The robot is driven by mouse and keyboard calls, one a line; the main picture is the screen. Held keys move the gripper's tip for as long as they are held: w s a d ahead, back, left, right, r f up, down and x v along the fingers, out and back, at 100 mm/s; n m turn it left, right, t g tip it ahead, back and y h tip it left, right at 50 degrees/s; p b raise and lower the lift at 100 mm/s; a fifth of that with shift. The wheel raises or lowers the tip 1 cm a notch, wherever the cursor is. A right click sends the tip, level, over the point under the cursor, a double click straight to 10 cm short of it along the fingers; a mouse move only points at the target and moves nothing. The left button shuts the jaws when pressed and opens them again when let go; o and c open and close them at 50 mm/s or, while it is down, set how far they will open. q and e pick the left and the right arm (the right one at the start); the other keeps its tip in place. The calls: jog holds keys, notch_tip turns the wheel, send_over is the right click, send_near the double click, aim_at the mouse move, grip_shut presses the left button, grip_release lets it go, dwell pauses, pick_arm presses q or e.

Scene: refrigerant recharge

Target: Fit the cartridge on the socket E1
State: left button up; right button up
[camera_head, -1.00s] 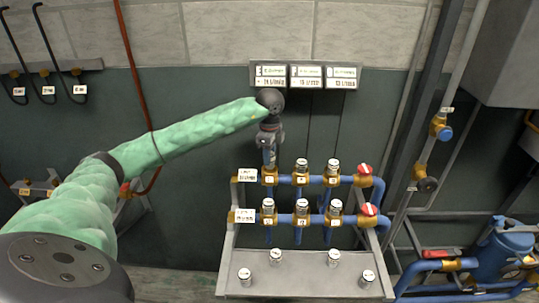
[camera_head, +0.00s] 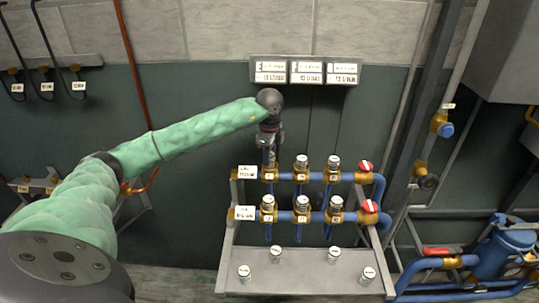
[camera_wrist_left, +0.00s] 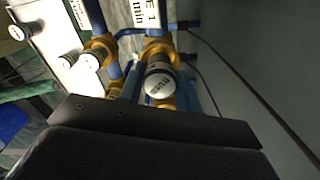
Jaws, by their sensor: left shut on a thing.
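My left gripper (camera_head: 269,157) points down over the leftmost brass socket (camera_head: 269,175) of the upper blue pipe. In the left wrist view, a cartridge with a white, lettered cap and dark collar (camera_wrist_left: 160,85) sits between my fingers, and my gripper is shut on it. It lines up with a brass fitting (camera_wrist_left: 160,47) beside a white label (camera_wrist_left: 150,14) reading "E 1". Whether the cartridge is fully seated cannot be told. In the head view my fingers mostly hide it. My right gripper is not in view.
Similar capped cartridges stand on the upper row (camera_head: 301,163) and lower row (camera_head: 302,206), close to my gripper's right. Several more stand on the grey shelf (camera_head: 310,285). Red-and-white knobs (camera_head: 366,167) sit at the pipe ends. Displays (camera_head: 305,72) hang on the wall behind.

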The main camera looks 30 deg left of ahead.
pick_arm(q)
jog(key=shift+f+b, duration=0.5)
jog(key=shift+f, duration=0.25)
jog(key=o, duration=1.1)
jog(key=shift+r, duration=0.15)
jog(key=shift+r, duration=0.3)
notch_tip(320, 180, up, 6)
jog(key=b, duration=0.2)
jog(key=shift+r+b, duration=0.25)
jog(key=shift+b, duration=0.1)
jog(key=shift+r, duration=0.25)
